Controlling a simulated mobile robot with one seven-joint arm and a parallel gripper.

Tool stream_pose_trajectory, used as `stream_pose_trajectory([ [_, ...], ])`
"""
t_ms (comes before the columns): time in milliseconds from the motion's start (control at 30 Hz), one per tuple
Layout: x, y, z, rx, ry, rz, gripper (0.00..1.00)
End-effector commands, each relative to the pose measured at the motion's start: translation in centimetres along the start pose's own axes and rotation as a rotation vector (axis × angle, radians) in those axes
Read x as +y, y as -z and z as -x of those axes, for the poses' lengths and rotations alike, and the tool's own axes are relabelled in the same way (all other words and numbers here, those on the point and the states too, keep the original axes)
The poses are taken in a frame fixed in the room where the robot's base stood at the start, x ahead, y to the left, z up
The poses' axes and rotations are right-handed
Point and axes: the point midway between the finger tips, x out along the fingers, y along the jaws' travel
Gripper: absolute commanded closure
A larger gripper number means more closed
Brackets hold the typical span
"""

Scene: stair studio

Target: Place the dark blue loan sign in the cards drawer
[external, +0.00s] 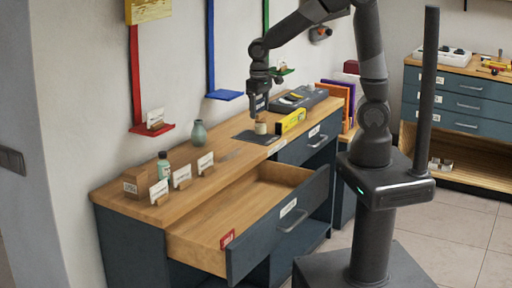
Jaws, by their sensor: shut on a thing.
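My gripper (257,111) is above the far part of the wooden counter, pointing down. It is shut on a small dark bluish piece with pale marking, which looks like the dark blue loan sign (260,103); its outline blends with the fingers. A pale jar-like object (260,128) stands just below the fingertips on a dark mat; I cannot tell if they touch.
The counter (225,168) carries white cards on wooden blocks (182,177), a bottle (163,165), a green vase (198,133), a yellow box (291,121) and a dark tray (300,98). Another drawer (312,144) is closed. Most of the open drawer's floor is bare.

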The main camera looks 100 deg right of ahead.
Motion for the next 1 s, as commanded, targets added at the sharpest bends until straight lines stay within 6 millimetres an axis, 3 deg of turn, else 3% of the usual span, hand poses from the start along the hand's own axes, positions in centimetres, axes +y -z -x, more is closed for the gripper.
stream_pose_trajectory([
  [300,-5.5,-3.4,0.0,0.001,0.002,0.006,0.49],
  [567,-8.6,-6.1,0.0,-0.001,0.004,0.003,0.49],
  [1000,-8.6,-6.2,-11.9,-0.007,-0.001,-0.004,0.49],
])
